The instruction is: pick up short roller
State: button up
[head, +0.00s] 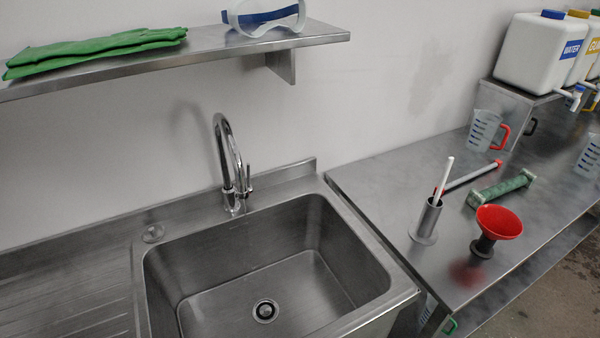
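A short, thick green bar (502,188) with pale end pieces lies on the steel table (390,185) to the right of the sink; it looks like the short roller, but I cannot be sure. Just behind and left of it lies a thinner grey rod (472,176) with red at its far end. Its near end is partly hidden behind a white stick. My gripper is not in view.
Measuring jugs (484,130) and white containers (538,52) stand behind. The sink (255,270) with a tall tap (229,160) is left.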

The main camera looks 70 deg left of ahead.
aim_at(475, 198)
jog(key=i, duration=0.65)
jog(key=u, duration=3.35)
jog(key=i, duration=0.5)
jog(key=z, duration=0.05)
jog(key=k, duration=0.5)
jog(key=u, duration=3.05)
jog(key=k, duration=1.95)
jog(key=z, duration=0.55)
